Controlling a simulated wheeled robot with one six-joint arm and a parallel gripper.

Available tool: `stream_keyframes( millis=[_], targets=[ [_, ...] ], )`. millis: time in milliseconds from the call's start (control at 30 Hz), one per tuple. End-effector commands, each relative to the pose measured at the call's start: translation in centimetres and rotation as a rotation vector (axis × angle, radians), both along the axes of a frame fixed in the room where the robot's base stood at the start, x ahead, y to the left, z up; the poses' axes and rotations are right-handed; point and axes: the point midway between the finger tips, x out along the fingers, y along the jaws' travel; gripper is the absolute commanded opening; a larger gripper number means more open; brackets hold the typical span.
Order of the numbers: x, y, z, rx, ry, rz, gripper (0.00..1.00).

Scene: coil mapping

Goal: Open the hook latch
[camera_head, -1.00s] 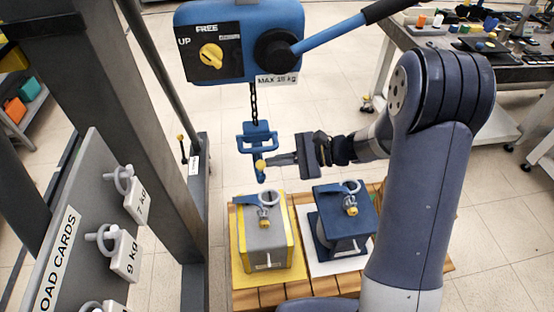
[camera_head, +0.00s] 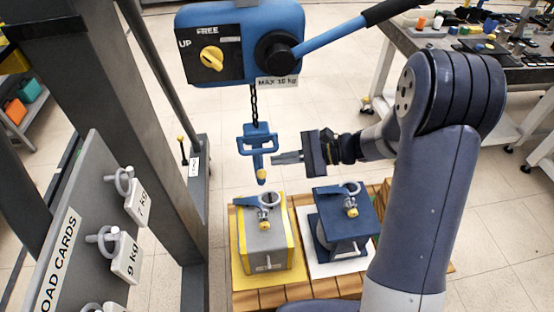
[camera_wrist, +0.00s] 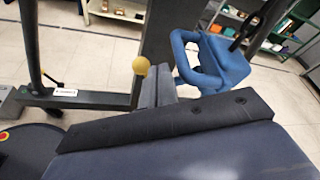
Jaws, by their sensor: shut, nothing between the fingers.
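The blue hook (camera_head: 258,140) hangs on a short chain below the hoist. A blue lever with a yellow knob (camera_head: 261,174) points down from it; I cannot tell for sure whether this latch is open. My gripper (camera_head: 274,158) is shut and empty, just right of the hook and above the knob's height, with a small gap showing. In the wrist view, the closed fingers (camera_wrist: 157,86) have the yellow knob (camera_wrist: 140,66) just beyond their tips at left and the hook's blue frame (camera_wrist: 212,62) to the right.
The blue hoist (camera_head: 240,45) with its lever is above. A grey load block (camera_head: 265,245) and a dark blue one (camera_head: 342,225), each with a ring on top, stand on a wooden pallet (camera_head: 270,299) below. A grey post (camera_head: 150,130) and card board (camera_head: 75,235) are at left.

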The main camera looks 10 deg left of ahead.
Motion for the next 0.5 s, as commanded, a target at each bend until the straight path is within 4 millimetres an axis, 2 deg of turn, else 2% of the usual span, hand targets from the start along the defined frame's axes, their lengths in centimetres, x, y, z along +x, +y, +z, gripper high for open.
stream_keyframes(
  millis=[300,500],
  targets=[
    [0.5,-6.1,1.6,-0.001,-0.004,-0.005,0.0],
    [0.7,-8.4,2.3,-0.001,-0.002,-0.003,0.0]
  ],
)
